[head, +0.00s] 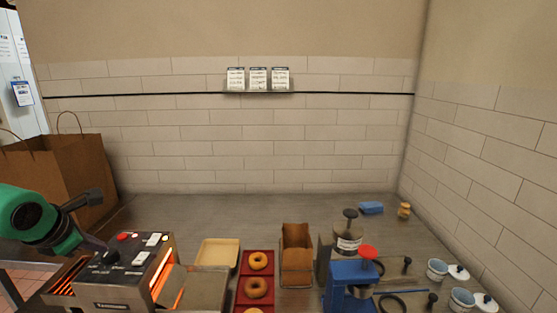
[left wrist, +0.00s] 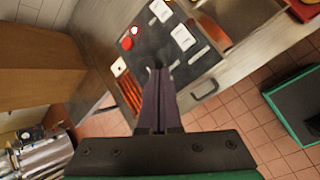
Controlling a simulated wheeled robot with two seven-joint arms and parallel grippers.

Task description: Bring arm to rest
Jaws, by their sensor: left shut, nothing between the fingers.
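My left gripper (head: 98,246) reaches in from the left in the head view, its green wrist over the left end of the counter. Its dark fingers are closed together with nothing between them, as the left wrist view (left wrist: 160,100) also shows. The fingertips are over the black top panel of the toaster (head: 125,255), close to its black knob. I cannot tell whether they touch it. The panel shows in the left wrist view (left wrist: 185,62) too, with a red button and white labels. My right gripper is in neither view.
A brown paper bag (head: 70,165) stands behind my left arm. Right of the toaster are a beige tray (head: 218,252), a red tray (head: 240,285) with bagels, a brown paper holder (head: 297,250) and a blue machine (head: 350,275). White-and-blue cups (head: 437,268) are far right.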

